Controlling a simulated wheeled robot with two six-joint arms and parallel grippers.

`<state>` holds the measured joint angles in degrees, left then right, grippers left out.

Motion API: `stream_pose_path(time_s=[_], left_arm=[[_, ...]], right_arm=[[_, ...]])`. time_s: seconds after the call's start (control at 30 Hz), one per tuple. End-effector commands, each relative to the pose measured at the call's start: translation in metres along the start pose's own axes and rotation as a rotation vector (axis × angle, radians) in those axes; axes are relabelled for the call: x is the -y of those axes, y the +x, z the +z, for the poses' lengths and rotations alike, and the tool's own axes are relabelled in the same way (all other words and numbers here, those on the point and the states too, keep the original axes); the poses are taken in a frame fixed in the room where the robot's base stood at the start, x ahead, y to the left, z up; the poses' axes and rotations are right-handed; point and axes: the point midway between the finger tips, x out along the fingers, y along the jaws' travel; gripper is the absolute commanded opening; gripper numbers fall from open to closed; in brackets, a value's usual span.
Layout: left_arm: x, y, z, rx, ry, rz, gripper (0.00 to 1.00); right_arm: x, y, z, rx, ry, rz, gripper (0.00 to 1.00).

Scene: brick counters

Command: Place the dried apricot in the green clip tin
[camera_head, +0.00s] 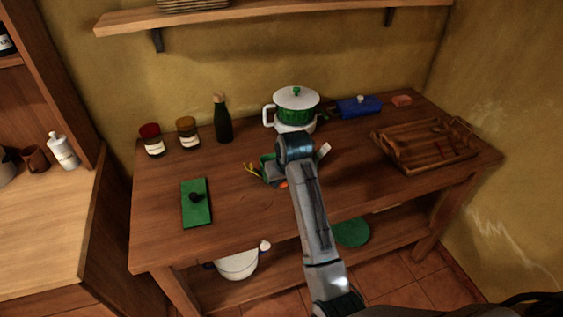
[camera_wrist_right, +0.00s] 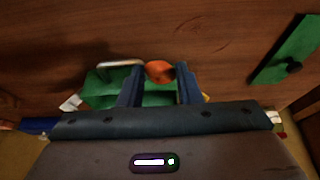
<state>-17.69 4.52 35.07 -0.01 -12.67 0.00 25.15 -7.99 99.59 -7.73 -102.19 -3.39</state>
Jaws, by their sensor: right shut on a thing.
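A small orange dried apricot (camera_wrist_right: 160,71) sits between the two fingers of my right gripper (camera_wrist_right: 159,76) in the right wrist view. In the head view only a bit of orange (camera_head: 284,184) shows beside my right gripper (camera_head: 280,180). The green tin (camera_wrist_right: 104,88) lies under and beside the fingers in the wrist view, with a pale wire clip along one edge. In the head view the green tin (camera_head: 267,169) is mostly hidden behind my right arm. I cannot tell whether the apricot is inside the tin or above its rim. My left gripper is not in view.
A green slab with a dark knob (camera_head: 197,214) lies left. Two jars (camera_head: 154,146) (camera_head: 188,139), a dark bottle (camera_head: 223,125), a green and white pot (camera_head: 296,108), a blue box (camera_head: 357,107) and a wooden tray (camera_head: 425,146) surround the work area. The front middle counter is clear.

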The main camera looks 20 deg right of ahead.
Motion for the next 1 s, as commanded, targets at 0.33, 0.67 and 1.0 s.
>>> stream_pose_path(time_s=[0.33,0.67,1.0], left_arm=[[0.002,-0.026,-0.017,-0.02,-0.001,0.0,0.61],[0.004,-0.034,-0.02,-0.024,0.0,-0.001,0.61],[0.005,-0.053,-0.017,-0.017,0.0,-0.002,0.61]], right_arm=[[-0.019,0.035,-0.074,0.002,-0.002,0.001,0.1],[-0.027,0.058,-0.11,0.001,-0.002,0.0,0.1],[-0.027,0.088,-0.099,0.001,-0.002,0.0,0.1]])
